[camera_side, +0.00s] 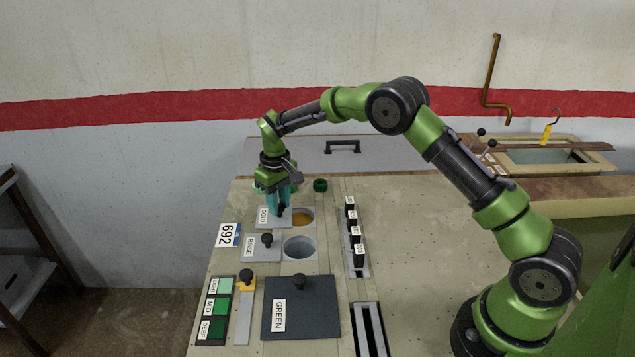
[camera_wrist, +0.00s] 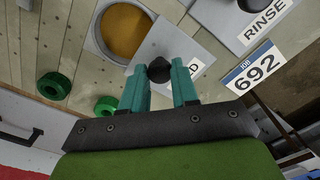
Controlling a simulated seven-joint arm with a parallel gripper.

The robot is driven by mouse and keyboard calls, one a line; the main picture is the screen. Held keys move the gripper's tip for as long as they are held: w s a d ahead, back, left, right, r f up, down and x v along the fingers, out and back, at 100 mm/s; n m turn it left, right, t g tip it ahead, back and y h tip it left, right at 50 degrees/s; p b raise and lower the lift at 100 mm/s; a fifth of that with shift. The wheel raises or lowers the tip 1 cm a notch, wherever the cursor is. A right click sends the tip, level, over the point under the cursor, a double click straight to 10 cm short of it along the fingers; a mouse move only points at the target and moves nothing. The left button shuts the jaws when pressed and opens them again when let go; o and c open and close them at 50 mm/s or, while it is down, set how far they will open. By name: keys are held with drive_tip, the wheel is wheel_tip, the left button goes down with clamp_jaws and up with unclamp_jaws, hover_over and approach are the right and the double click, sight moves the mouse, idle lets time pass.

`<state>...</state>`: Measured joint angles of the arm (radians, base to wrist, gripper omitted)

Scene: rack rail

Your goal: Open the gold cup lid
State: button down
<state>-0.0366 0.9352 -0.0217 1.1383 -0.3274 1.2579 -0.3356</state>
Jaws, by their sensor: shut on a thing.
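The gold cup lid (camera_side: 264,221) is a light grey plate marked GOLD with a dark knob (camera_wrist: 159,70). It lies to the left of the gold cup (camera_side: 302,218) in the side view. The cup's round opening shows gold-coloured contents, and in the wrist view the opening (camera_wrist: 125,32) looks mostly uncovered. My gripper (camera_side: 281,209) points down over the lid and hides part of it. In the wrist view its teal fingers (camera_wrist: 159,72) stand on both sides of the knob, shut on it.
The rinse lid (camera_side: 262,246) lies left of the open rinse cup (camera_side: 299,248). A dark GREEN lid (camera_side: 313,318) with a knob is nearer. Several black-handled sliders (camera_side: 355,232) stand to the right. Green rings (camera_wrist: 54,86) lie behind the gold cup.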

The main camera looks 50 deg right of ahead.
drive_tip(key=shift+w+a, duration=0.45)
drive_tip(key=shift+w, duration=0.05)
drive_tip(key=c, duration=0.8)
unclamp_jaws()
drive_tip(key=shift+c, duration=0.2)
wheel_tip(320, 180, up, 17)
